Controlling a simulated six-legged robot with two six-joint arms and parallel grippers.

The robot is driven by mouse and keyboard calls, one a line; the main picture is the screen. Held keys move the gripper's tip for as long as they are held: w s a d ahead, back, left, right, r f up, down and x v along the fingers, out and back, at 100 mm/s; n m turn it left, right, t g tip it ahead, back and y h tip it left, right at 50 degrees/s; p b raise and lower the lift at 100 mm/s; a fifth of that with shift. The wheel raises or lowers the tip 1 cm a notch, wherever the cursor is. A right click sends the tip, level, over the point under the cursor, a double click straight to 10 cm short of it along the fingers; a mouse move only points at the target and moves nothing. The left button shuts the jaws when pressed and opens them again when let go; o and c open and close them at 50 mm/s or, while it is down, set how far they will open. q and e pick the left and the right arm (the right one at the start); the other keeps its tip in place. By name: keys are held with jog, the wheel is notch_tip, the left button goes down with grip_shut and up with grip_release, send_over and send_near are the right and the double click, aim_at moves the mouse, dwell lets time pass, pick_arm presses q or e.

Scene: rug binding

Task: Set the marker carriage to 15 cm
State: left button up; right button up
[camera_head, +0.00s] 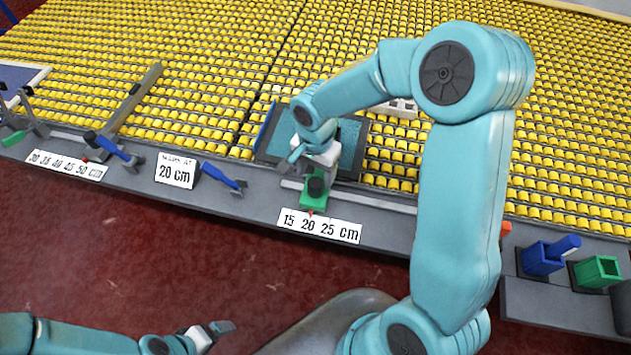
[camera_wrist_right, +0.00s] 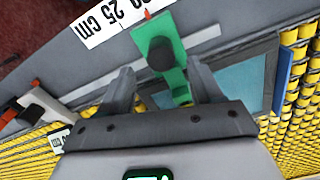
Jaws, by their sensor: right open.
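The green marker carriage (camera_head: 314,196) with its black knob (camera_head: 317,186) sits on the rail at the table's front edge. Its red pointer (camera_head: 311,212) is close to the 20 mark of the white 15-20-25 cm scale (camera_head: 319,225). My right gripper (camera_head: 317,172) is open just above and behind the carriage. In the right wrist view the open fingers (camera_wrist_right: 161,72) stand on either side of the black knob (camera_wrist_right: 161,54), with gaps to it. The carriage (camera_wrist_right: 160,42) and part of the scale (camera_wrist_right: 116,20) show there too. My left gripper (camera_head: 220,329) is low at the bottom left, away from the table.
A "20 cm" sign (camera_head: 175,170) stands left of the carriage, with blue-handled levers (camera_head: 222,176) nearby. A teal piece (camera_head: 348,150) lies behind the carriage on the yellow-roller bed. A second scale (camera_head: 65,166) is at far left. Blue (camera_head: 540,260) and green (camera_head: 597,272) holders are at right.

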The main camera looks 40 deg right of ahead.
aim_at(313, 181)
notch_tip(313, 181, down, 6)
jog(key=shift+w, duration=0.1)
grip_shut()
jog(key=shift+w+a+f, duration=0.1)
jog(key=shift+w+a, duration=0.05)
jog(key=shift+w, duration=0.05)
jog(key=w+a+b, duration=0.3)
jog(key=shift+w, duration=0.3)
jog(key=shift+w+a+b, duration=0.1)
jog(key=shift+a+b, duration=0.05)
jog(key=shift+b, duration=0.15)
jog(key=shift+r, duration=0.2)
